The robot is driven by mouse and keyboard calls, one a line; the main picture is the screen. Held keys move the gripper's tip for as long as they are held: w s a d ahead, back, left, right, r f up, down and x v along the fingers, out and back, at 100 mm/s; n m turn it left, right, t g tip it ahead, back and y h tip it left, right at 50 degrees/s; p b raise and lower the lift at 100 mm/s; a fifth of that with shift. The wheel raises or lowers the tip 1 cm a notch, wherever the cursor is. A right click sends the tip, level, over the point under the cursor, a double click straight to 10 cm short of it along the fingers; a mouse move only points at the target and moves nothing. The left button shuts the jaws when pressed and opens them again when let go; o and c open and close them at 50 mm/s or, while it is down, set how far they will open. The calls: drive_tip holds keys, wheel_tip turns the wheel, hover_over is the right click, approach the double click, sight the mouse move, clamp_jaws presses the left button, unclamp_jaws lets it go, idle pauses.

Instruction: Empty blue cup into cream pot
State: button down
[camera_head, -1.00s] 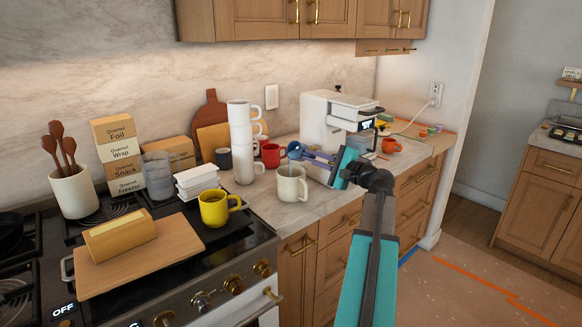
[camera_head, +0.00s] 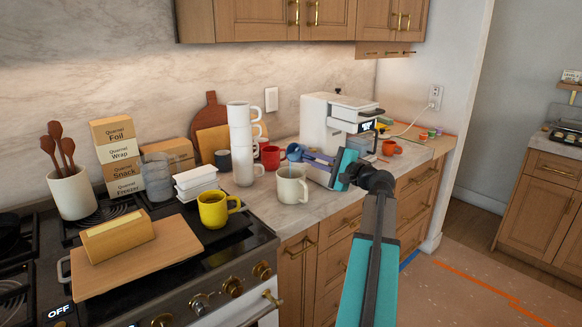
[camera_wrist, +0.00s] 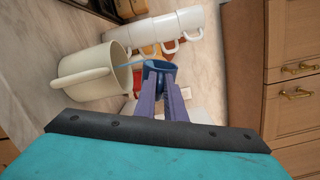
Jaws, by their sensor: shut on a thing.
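The small blue cup (camera_head: 294,152) is held in the purple fingers of my gripper (camera_head: 318,158), above and just behind the rim of the cream pot (camera_head: 292,186). In the wrist view the blue cup (camera_wrist: 160,66) sits between the fingertips of my gripper (camera_wrist: 162,92), to the right of the open mouth of the cream pot (camera_wrist: 92,82). A thin pale blue streak runs from the cup's edge toward the pot's mouth. The pot stands upright on the counter; its bottom inside is hidden.
A stack of white mugs (camera_head: 242,140) and a red mug (camera_head: 270,157) stand behind the pot. A yellow mug (camera_head: 214,208) is to its left on the stove. A white coffee machine (camera_head: 322,122) is behind my gripper. Some counter in front of the pot is clear.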

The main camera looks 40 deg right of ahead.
drive_tip(key=shift+a+f+n+b, duration=0.2)
drive_tip(key=shift+n+b, duration=0.3)
drive_tip(key=shift+b, duration=0.25)
drive_tip(key=shift+r, duration=0.1)
drive_tip(key=shift+a+f+n+b, duration=0.1)
drive_tip(key=shift+f+n+b, duration=0.15)
drive_tip(key=shift+n+b, duration=0.8)
drive_tip(key=shift+b, duration=0.3)
drive_tip(key=shift+a+n+b, duration=0.2)
drive_tip(key=shift+n+b, duration=0.45)
drive_tip(key=shift+b, duration=0.4)
drive_tip(key=shift+r, duration=0.15)
